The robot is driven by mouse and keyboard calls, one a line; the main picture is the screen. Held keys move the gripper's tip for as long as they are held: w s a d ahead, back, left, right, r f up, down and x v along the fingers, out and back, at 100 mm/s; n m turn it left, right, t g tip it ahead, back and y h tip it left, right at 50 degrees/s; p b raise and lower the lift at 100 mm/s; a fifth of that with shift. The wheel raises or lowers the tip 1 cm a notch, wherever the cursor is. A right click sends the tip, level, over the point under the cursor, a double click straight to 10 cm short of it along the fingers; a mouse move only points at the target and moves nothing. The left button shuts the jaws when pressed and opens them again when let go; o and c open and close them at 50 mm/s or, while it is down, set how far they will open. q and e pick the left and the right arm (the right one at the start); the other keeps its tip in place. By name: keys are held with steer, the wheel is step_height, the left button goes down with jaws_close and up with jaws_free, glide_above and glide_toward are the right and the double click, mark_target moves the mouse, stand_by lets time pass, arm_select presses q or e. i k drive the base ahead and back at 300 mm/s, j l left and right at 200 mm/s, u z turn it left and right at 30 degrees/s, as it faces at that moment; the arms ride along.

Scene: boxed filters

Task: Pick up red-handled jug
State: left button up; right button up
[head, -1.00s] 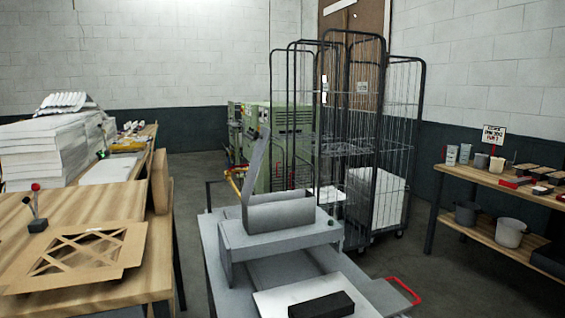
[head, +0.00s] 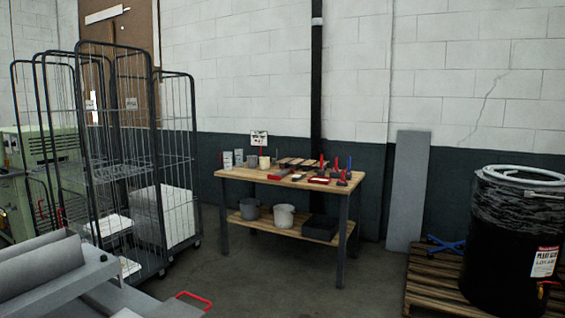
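I cannot pick out a red-handled jug for certain. The wooden workbench (head: 231,175) by the back wall holds small grey cups (head: 227,160), a whitish cup (head: 264,162) and several red-handled items (head: 342,177), too small to identify. On its lower shelf stand a grey bucket (head: 249,209), a pale bucket (head: 284,216) and a black bin (head: 320,228). No red handle shows on these buckets. Neither of my grippers is in view.
Wire roll cages (head: 177,150) stand left of the bench. A grey cart with a red handle (head: 195,299) fills the lower left. At right, a black drum (head: 505,250) stands on a wooden pallet (head: 425,290), near a grey board (head: 409,190). Floor before the bench is clear.

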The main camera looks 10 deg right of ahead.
mark_target(227, 155)
steer(key=i+l+z, duration=0.65)
steer(key=i+l, duration=0.2)
steer(key=i+l+z, duration=0.1)
steer(key=i, duration=0.35)
steer(key=i+l, duration=0.25)
steer(key=i, duration=0.2)
steer(key=i+l+z, duration=0.15)
steer(key=i, duration=0.3)
steer(key=i+j+u, duration=0.1)
steer(key=i+u, duration=0.6)
steer(key=u, duration=0.15)
steer(key=i+l+u, duration=0.1)
steer(key=i+u, duration=0.35)
steer(key=i+j+u, duration=0.15)
steer(key=i+u, duration=0.15)
steer(key=i, duration=0.4)
steer(key=i+u, duration=0.3)
steer(key=i, duration=0.35)
steer(key=i+z, duration=0.2)
steer(key=i, duration=0.6)
steer(key=i+j+z, duration=0.2)
steer(key=i, duration=0.55)
steer(key=i+j+z, duration=0.2)
steer(key=i+z, duration=0.3)
steer(key=i+j+z, duration=0.45)
steer(key=i+l, duration=0.05)
